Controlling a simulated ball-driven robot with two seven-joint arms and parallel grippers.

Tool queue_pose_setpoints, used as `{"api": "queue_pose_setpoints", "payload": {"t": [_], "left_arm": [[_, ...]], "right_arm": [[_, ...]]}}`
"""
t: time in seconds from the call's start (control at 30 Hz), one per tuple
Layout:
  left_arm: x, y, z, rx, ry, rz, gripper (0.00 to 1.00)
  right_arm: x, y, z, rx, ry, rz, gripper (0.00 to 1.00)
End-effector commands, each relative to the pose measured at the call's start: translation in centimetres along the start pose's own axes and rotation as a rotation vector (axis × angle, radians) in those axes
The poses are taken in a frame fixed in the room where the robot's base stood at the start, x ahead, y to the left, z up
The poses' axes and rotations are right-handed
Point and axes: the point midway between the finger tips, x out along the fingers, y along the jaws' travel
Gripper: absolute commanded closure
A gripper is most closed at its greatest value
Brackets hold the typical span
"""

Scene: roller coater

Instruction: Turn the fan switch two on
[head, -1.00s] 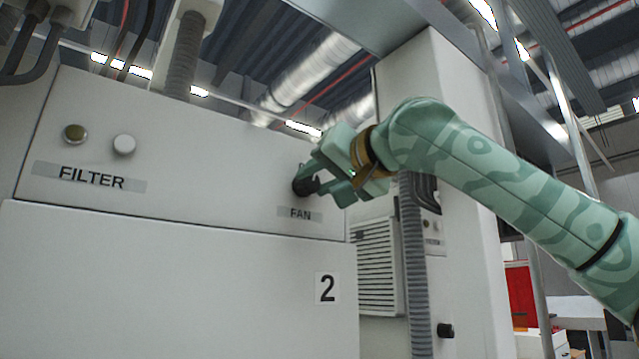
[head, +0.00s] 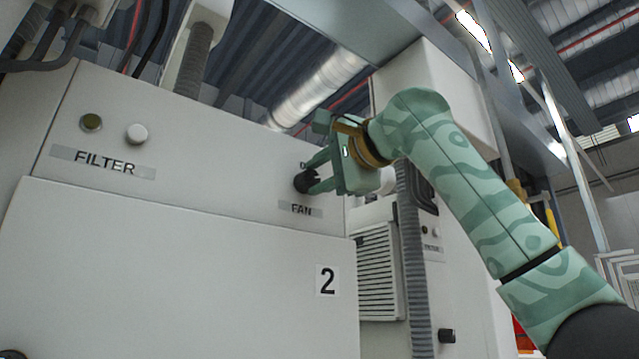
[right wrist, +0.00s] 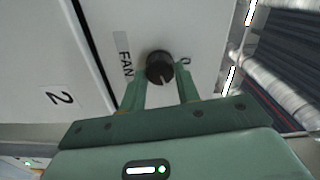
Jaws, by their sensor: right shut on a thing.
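The fan switch is a black round knob (head: 305,181) on the light grey cabinet panel, just above the FAN label (head: 301,208). The number 2 plate (head: 327,281) is lower on the same cabinet. My right gripper (head: 314,174) reaches the knob from the right, with its fingers on either side of it. In the right wrist view the knob (right wrist: 159,67) sits between the two green fingertips, and a light pointer line shows on its face. The right gripper is shut on the knob. My left gripper is not in view.
A green-brown button (head: 91,122) and a white button (head: 137,133) sit above the FILTER label (head: 105,162) at the left. A vertical grey hose (head: 412,260) and a louvred vent (head: 378,272) are right of the cabinet. Another black knob (head: 446,336) is lower right.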

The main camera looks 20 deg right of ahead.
Motion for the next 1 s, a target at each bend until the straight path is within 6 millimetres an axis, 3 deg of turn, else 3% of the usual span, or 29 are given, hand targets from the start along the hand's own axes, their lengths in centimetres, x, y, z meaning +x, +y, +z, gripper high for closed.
{"api": "queue_pose_setpoints", "payload": {"t": [0.5, 1.0], "left_arm": [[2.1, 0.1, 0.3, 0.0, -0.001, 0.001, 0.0], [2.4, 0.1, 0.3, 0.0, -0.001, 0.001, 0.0]], "right_arm": [[0.2, 0.4, 0.1, 0.339, 0.0, 0.008, 0.91], [0.2, 0.4, 0.0, 0.403, 0.002, 0.01, 0.91]]}}
